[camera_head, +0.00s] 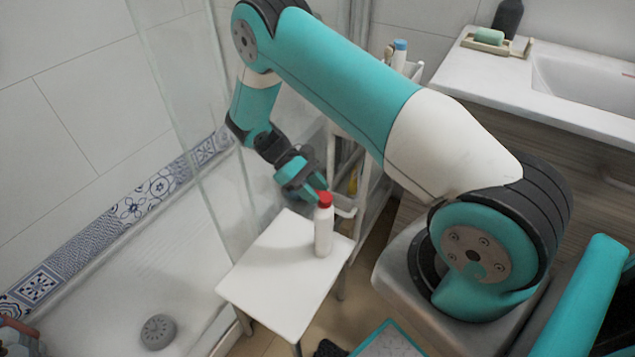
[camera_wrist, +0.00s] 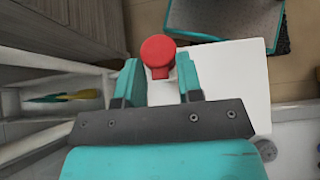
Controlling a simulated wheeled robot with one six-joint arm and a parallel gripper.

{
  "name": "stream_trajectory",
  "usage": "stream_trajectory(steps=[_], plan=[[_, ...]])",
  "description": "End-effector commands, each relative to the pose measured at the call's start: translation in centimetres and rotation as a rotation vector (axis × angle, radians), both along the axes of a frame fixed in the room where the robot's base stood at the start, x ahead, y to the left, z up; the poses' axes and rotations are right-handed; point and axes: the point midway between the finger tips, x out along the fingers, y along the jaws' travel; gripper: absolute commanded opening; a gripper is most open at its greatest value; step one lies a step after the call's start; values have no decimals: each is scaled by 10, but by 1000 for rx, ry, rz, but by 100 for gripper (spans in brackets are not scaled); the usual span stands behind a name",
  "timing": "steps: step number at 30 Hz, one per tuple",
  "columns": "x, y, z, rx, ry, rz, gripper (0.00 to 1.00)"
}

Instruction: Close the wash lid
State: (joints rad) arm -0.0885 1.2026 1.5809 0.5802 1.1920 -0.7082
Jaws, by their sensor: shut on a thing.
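The wash is a white bottle (camera_head: 324,232) standing upright on a small white stool (camera_head: 270,285). Its red lid (camera_head: 325,200) is at the top, and it also shows from above in the wrist view (camera_wrist: 158,50). My gripper (camera_head: 316,191) is at the lid from the upper left, with its two teal fingers on either side of the lid in the wrist view (camera_wrist: 159,78). The fingers are shut on the lid. I cannot tell whether the lid is fully down. The bottle's body is mostly hidden in the wrist view.
A white shelf cart (camera_wrist: 30,118) with a yellow and green item is beside the stool. A glass panel and shower tray (camera_head: 110,300) lie to the left. A basin counter (camera_head: 490,75) with green soap (camera_head: 489,36) is at the upper right. The stool top's front is clear.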

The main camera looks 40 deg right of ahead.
Motion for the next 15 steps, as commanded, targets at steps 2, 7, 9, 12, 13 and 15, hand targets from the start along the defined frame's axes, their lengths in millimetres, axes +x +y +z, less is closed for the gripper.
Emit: stream_trajectory(steps=[2,7,9,12,13,15], plan=[[1,0,0,-4,9,-1,10],[0,0,-1,-6,16,0,10],[0,0,-1,-5,15,0,10],[1,0,-1,-5,15,0,10],[1,0,-1,-5,14,0,10],[1,0,-1,-6,14,1,43]])
